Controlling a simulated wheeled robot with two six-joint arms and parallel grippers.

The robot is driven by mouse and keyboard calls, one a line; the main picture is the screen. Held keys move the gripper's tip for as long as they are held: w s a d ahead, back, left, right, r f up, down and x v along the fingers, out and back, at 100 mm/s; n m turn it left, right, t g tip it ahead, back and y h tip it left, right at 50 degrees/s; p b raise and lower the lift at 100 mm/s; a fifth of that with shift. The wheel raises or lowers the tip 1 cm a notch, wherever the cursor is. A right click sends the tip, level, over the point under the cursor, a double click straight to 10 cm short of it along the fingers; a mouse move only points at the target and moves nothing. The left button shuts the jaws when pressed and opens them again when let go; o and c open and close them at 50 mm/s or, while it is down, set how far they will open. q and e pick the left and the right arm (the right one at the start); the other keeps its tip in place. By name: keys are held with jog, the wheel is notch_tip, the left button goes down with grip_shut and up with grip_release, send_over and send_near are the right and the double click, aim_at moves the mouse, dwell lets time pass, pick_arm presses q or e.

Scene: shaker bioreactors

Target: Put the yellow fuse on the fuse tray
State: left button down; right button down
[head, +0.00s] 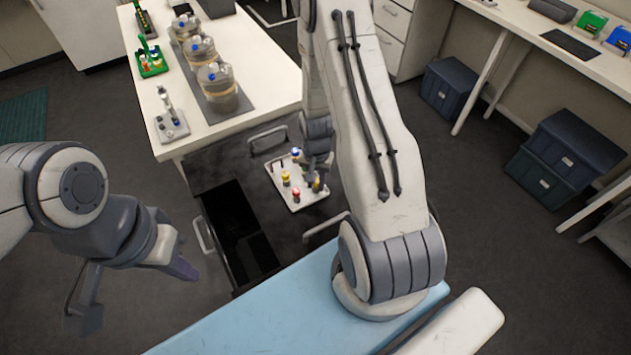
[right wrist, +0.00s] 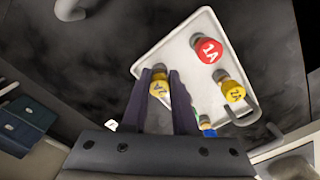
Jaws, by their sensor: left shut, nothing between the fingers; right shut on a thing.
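My right gripper (right wrist: 160,90) is shut on a yellow fuse (right wrist: 160,87), whose round marked cap shows between the dark fingers. In the head view the held fuse (head: 317,185) is at the right side of the white fuse tray (head: 310,200). The tray also shows in the right wrist view (right wrist: 180,42), behind the fuse. I cannot tell whether the fuse touches it. A red fuse (right wrist: 207,50), another yellow fuse (right wrist: 232,90) and a blue-topped fuse (right wrist: 207,127) stand on the tray. My left gripper (head: 184,270) is shut and empty, at the lower left, away from the tray.
The tray lies on a dark cart top with an open black well (head: 240,235) to its left and handles (head: 268,139) at its edges. A white bench (head: 150,85) behind carries several clear vessels (head: 222,88) and a green rack (head: 152,62). Dark storage boxes (head: 565,155) stand at the right.

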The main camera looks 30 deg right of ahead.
jog(key=c, duration=0.6)
grip_release()
jog(key=shift+r, duration=0.15)
notch_tip(320, 180, up, 10)
jog(key=b, duration=0.1)
jog(key=shift+r+b, duration=0.15)
jog(key=shift+b, duration=0.25)
jog(key=shift+a, duration=0.1)
jog(key=s+a+r+n+b, duration=0.1)
jog(key=s+a+r+n, duration=0.25)
jog(key=a, duration=0.45)
jog(key=s+a+r+n, duration=0.2)
jog(key=a+r+n, duration=0.3)
jog(key=a, duration=0.4)
jog(key=s+a+r+n, duration=0.2)
jog(key=s+a+n, duration=0.1)
jog(key=s, duration=0.3)
jog(key=s+a+r+n+y+b, duration=0.1)
jog(key=s+a+r+n, duration=0.1)
jog(key=s+a+n, duration=0.2)
jog(key=s+n, duration=0.1)
jog(key=s, duration=0.1)
jog(key=shift+s, duration=0.35)
